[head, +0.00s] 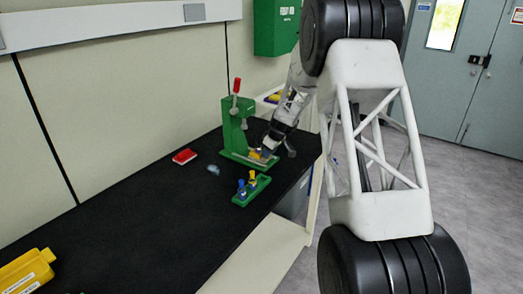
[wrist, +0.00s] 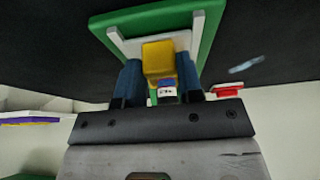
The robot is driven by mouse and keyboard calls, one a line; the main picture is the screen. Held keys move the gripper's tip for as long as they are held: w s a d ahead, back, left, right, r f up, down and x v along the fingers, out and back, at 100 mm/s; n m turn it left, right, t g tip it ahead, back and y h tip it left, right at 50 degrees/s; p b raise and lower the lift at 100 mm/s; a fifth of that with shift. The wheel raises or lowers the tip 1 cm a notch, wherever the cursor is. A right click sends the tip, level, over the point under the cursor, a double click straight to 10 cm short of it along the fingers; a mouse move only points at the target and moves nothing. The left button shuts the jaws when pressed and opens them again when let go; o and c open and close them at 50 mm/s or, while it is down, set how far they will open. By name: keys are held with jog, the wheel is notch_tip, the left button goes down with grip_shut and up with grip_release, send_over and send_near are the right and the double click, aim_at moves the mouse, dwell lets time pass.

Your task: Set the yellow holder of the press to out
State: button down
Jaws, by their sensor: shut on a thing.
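The green press (head: 232,128) stands on the black bench with its red-tipped lever (head: 236,88) upright. Its yellow holder (head: 255,155) shows low at the press base, partly hidden by my gripper (head: 262,152). In the wrist view the yellow holder (wrist: 158,57) lies between the two dark blue fingers of my gripper (wrist: 159,75), over a white-edged green base (wrist: 205,28). My gripper is shut on the holder. A small blue and white part shows at the holder's near end; I cannot tell what it is.
A green rack (head: 246,197) with blue and yellow pieces stands just in front of the press. A red item (head: 184,156) and a small pale blue object (head: 213,169) lie to the left. A yellow container (head: 25,272) sits at bottom left.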

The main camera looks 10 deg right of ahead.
jog(key=shift+s+d, duration=0.65)
jog(key=c, duration=0.8)
grip_release()
jog(key=shift+o, duration=0.2)
jog(key=shift+r, duration=0.15)
jog(key=v, duration=0.7)
jog(key=shift+r, duration=0.2)
jog(key=shift+s+d, duration=0.1)
jog(key=shift+d, duration=0.05)
